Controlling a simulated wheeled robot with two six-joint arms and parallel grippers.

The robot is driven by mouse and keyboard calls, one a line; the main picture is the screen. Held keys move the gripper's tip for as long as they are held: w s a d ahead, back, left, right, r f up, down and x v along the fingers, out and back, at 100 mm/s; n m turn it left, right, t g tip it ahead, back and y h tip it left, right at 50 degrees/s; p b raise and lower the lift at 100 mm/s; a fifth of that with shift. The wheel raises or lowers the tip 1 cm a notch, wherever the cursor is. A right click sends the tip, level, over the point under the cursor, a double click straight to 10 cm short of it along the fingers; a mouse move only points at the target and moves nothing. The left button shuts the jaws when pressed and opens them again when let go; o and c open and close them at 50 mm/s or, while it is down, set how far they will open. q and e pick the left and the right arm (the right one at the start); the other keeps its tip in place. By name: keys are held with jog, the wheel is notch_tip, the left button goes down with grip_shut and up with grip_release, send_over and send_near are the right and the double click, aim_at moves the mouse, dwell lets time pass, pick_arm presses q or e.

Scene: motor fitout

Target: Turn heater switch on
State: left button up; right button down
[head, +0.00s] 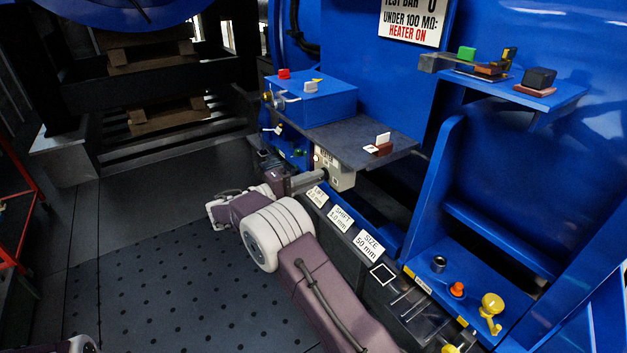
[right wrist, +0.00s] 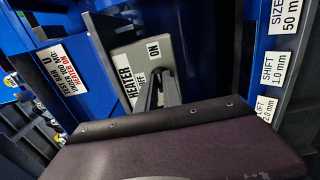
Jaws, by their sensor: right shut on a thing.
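The heater switch is a grey box (head: 342,179) under the dark shelf, left of centre on the blue machine. In the right wrist view its face (right wrist: 135,62) shows the words HEATER and ON, with another label partly covered by my fingers. My right gripper (head: 322,175) reaches the front of the box from the left. In the right wrist view its two dark fingers (right wrist: 158,82) are close together at the middle of the face, shut on the switch lever. My left gripper is out of view.
A dark shelf (head: 350,137) with a small red-and-white part sits just above the switch. A blue box (head: 325,102) stands to its left. Label cards (head: 343,218) line the ledge to the right.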

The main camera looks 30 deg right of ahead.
jog(key=shift+f, duration=0.1)
jog(key=c, duration=1.5)
grip_release()
jog(key=shift+a, duration=0.1)
jog(key=a+p, duration=0.3)
jog(key=a, duration=0.6)
jog(key=shift+s+p, duration=0.35)
jog(key=shift+p, duration=0.05)
